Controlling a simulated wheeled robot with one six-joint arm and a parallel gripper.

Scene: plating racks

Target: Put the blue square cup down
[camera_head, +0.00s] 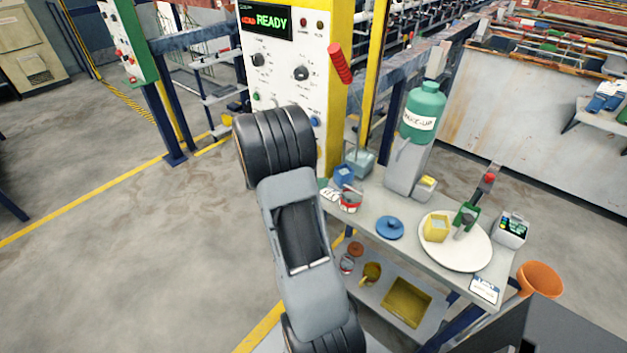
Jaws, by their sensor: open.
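A small blue square cup (343,175) stands at the left end of the grey bench top (375,213). It is beside a red and white round tub (350,201) and in front of a grey-green square container (361,162). My arm rises through the middle of the view, to the left of the bench. My gripper does not show; the arm's upper joint may hide it. I see nothing holding the cup, and its underside is too small to make out.
A blue lid (389,228) lies mid-bench. A white round plate (455,255) bears a yellow cup (436,228) and a green scoop (466,217). A green bottle (423,108) stands behind. A control panel (285,75) rises behind my arm. Bare bench top shows around the lid.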

